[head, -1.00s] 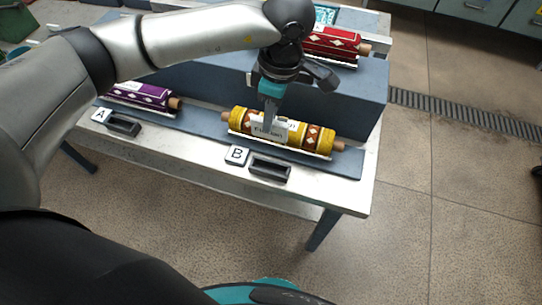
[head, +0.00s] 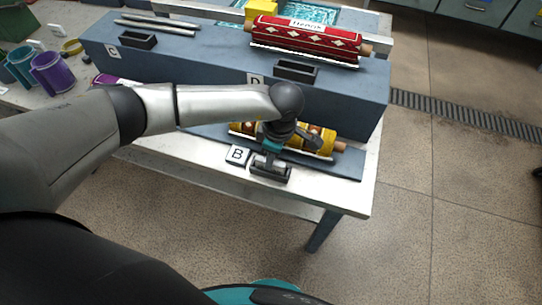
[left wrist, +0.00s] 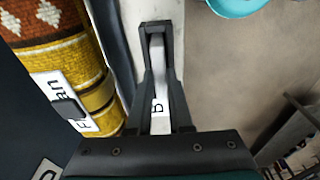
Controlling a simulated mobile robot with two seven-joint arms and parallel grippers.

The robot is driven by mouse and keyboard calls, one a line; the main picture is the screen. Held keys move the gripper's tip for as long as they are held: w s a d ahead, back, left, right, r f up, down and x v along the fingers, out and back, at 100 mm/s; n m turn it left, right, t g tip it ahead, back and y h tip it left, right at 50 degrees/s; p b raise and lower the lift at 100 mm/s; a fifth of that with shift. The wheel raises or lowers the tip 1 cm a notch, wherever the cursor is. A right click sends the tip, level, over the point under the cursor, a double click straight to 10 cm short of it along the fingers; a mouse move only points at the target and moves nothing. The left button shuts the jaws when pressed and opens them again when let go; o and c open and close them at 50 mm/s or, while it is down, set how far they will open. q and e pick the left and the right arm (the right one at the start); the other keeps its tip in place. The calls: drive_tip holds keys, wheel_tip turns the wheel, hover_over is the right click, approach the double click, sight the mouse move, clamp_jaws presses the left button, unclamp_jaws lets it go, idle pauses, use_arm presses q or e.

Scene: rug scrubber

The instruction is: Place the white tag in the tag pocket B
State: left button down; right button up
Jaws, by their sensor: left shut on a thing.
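My left gripper (head: 268,163) points down at tag pocket B (head: 284,174), the dark tray on the table's front edge. Its fingers are at the pocket, within or just above its rim. In the left wrist view the fingers (left wrist: 158,50) are close together, with a pale strip, the white tag (left wrist: 157,65), between them. The tag is seen nearly edge-on, and I cannot tell how deep it sits. The white B plate (head: 237,155) lies left of the pocket; its letter shows between the fingers in the left wrist view (left wrist: 157,108). My right gripper is out of view.
A yellow patterned rug roll (head: 320,141) with its own label lies just behind the pocket. A red roll (head: 306,37) and the pocket by plate D (head: 296,70) are on the raised step. My left arm hides part of the lower shelf.

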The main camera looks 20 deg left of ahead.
sight(276, 163)
use_arm(q)
drive_tip(key=shift+f, duration=0.1)
drive_tip(key=c, duration=0.8)
unclamp_jaws()
drive_tip(key=shift+r, duration=0.35)
drive_tip(key=r, duration=0.4)
drive_tip(key=d+r, duration=0.1)
drive_tip(key=r, duration=0.6)
drive_tip(key=shift+d+r, duration=0.2)
drive_tip(key=shift+r, duration=0.1)
